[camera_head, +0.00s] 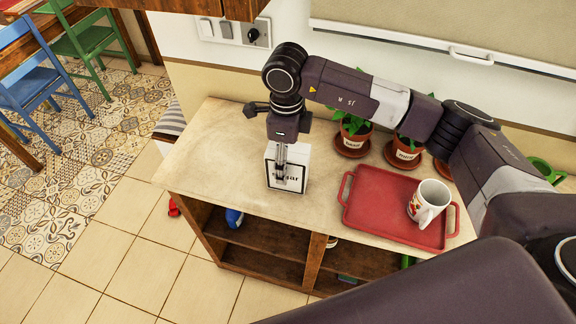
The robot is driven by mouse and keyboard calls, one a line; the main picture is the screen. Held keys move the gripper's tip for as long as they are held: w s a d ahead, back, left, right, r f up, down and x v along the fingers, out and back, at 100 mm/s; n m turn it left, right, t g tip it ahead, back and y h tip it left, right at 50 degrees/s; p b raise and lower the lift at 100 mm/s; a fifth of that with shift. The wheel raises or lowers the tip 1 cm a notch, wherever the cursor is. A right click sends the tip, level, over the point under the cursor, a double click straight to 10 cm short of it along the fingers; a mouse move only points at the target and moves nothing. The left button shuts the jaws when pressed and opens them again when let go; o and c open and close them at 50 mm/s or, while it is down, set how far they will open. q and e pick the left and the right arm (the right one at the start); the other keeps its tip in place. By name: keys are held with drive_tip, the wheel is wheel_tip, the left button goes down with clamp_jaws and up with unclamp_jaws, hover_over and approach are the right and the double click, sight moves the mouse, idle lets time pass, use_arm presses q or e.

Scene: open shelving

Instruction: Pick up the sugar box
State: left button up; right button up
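The sugar box (301,178) is white with a dark border and dark lettering. It stands upright on the light top of the shelving unit (225,150), left of the red tray. My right arm comes in from the right, and its gripper (282,178) points down at the box. Its visible finger part overlaps the front face of the box and covers part of the lettering. The far side of the box is hidden, so I cannot tell whether the fingers are closed on it. My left gripper is not in view.
A red tray (365,207) holds a white mug (428,201). Potted plants (353,138) stand along the back wall. The lower shelves hold a blue item (234,217). The left end of the top is clear. Chairs (42,92) stand farther left.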

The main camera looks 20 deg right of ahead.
sight(288, 173)
wheel_tip(288, 173, down, 4)
drive_tip(key=shift+s+d+r+p, duration=0.1)
drive_tip(key=shift+d+r+p, duration=0.05)
drive_tip(key=shift+p, duration=0.85)
drive_tip(key=shift+f, duration=0.65)
drive_tip(key=c, duration=1.7)
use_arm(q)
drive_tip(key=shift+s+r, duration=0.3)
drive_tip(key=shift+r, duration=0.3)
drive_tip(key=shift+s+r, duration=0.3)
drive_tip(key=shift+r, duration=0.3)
use_arm(e)
drive_tip(key=shift+r, duration=0.1)
clamp_jaws()
